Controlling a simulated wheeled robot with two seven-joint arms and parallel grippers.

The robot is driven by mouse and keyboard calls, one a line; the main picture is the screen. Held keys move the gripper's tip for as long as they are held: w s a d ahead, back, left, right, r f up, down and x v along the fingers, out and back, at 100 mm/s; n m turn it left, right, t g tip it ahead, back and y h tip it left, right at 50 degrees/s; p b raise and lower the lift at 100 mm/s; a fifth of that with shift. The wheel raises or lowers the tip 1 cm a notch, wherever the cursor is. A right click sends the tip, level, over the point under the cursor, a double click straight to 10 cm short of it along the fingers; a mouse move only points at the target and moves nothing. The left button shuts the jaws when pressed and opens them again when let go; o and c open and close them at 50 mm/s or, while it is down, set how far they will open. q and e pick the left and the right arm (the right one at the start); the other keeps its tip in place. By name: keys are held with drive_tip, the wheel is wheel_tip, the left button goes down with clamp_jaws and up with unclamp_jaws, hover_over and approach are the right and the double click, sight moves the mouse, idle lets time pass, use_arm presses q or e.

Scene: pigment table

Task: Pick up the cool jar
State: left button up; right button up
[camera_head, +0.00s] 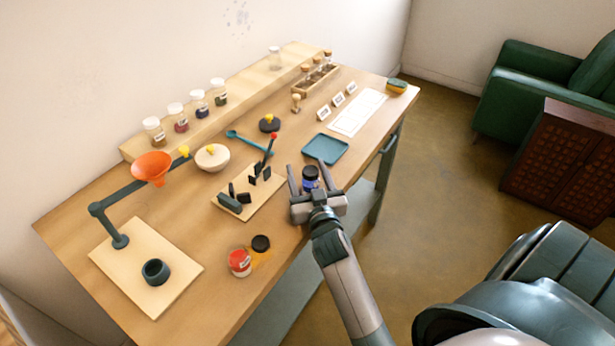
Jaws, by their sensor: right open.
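A small dark blue jar with a dark lid (310,181), which looks like the cool jar, stands upright near the front edge of the wooden table (215,305). My right gripper (309,170) is open, with one finger on each side of this jar. I cannot tell whether the fingers touch it. The gripper's palm hides part of the jar's lower side. My left gripper is not in view.
A board with a small lever device (236,202) is close by on the left. A teal tray (325,149) lies just behind. Several jars line the back shelf (245,88).

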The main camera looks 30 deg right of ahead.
sight(309, 167)
drive_tip(key=shift+r, duration=0.1)
drive_tip(key=c, duration=1.2)
drive_tip(key=shift+r, duration=0.65)
wheel_tip(309, 167, up, 2)
drive_tip(key=shift+r, duration=0.15)
drive_tip(key=shift+s+d+r+b, duration=0.35)
drive_tip(key=shift+s+d+r, duration=0.3)
drive_tip(key=shift+d+r, duration=0.3)
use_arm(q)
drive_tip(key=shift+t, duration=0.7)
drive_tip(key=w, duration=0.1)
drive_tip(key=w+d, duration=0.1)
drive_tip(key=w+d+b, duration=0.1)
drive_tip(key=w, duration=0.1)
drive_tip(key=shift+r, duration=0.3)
use_arm(e)
drive_tip(key=s+d+r, duration=0.5)
drive_tip(key=d, duration=0.3)
drive_tip(key=shift+r, duration=0.3)
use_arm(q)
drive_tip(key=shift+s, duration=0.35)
